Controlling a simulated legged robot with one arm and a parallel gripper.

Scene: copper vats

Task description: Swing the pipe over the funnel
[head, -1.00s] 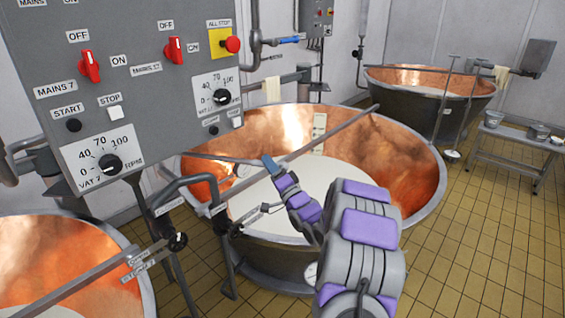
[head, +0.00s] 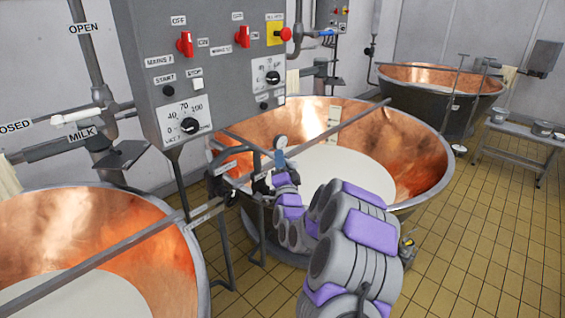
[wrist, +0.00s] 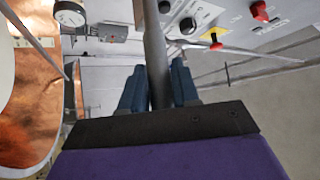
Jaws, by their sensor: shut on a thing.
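A grey pipe (wrist: 155,50) runs between the blue fingers of my gripper (wrist: 157,88) in the wrist view. The gripper is shut on it. In the head view my gripper (head: 279,157) is small and partly hidden by my own arm, at the left rim of the middle copper vat (head: 418,150). A bent grey pipe (head: 236,149) shows just left of the gripper, below the control panel. I cannot tell there whether it is the held one. I cannot make out a funnel in either view.
A grey control panel (head: 222,90) with red switches hangs just above and left of the gripper. Another copper vat (head: 130,225) is at front left, a third (head: 440,75) at the back. A low bench (head: 515,131) stands at right. The tiled floor (head: 470,235) is open at right.

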